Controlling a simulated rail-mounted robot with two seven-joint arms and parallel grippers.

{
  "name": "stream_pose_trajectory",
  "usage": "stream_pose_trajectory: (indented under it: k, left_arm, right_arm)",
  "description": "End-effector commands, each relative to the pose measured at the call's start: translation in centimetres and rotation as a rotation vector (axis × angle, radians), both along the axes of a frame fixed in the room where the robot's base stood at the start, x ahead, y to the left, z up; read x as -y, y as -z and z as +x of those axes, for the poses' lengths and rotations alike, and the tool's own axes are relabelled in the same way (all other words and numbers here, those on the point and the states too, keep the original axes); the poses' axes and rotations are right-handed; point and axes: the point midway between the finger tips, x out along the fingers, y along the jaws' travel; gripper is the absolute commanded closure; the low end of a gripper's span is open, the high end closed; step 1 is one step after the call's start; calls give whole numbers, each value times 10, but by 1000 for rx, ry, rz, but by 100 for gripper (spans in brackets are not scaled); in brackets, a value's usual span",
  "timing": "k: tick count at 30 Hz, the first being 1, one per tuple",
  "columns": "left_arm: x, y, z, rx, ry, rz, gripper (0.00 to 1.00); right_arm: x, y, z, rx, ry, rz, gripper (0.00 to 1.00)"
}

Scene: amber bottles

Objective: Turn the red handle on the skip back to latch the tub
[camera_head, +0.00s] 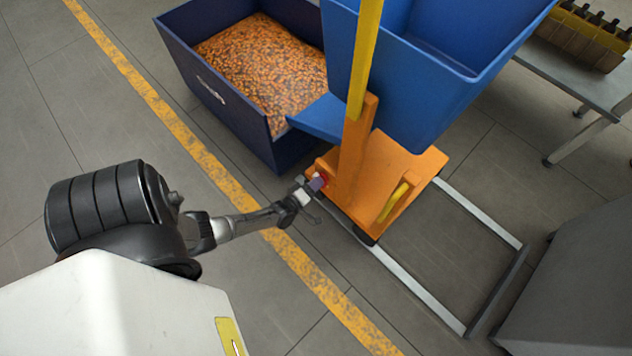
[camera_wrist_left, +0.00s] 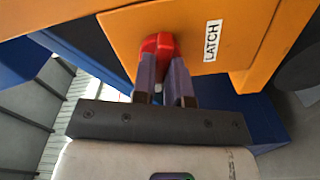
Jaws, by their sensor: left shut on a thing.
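The red handle (camera_wrist_left: 158,44) sits on the orange plate of the skip, left of a white label reading LATCH (camera_wrist_left: 212,40). My left gripper (camera_wrist_left: 165,75) is shut on the red handle, its purple fingers on either side of it. In the head view my left gripper (camera_head: 317,183) is at the lower left side of the orange skip base (camera_head: 400,165). The blue tub (camera_head: 430,75) stands upright above the orange frame. My right gripper is not in view.
A dark blue bin (camera_head: 235,100) full of small orange pieces stands behind and left of the skip. A table (camera_head: 575,80) with a crate of bottles (camera_head: 580,40) is at the upper right. The floor at left is clear.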

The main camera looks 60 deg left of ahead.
Motion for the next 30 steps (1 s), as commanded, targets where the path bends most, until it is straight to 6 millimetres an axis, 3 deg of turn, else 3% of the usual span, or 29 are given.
stream_pose_trajectory:
  k: [30]
  left_arm:
    - [0, -1, 1, -282, -1, 896, 100]
  right_arm:
    - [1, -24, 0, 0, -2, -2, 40]
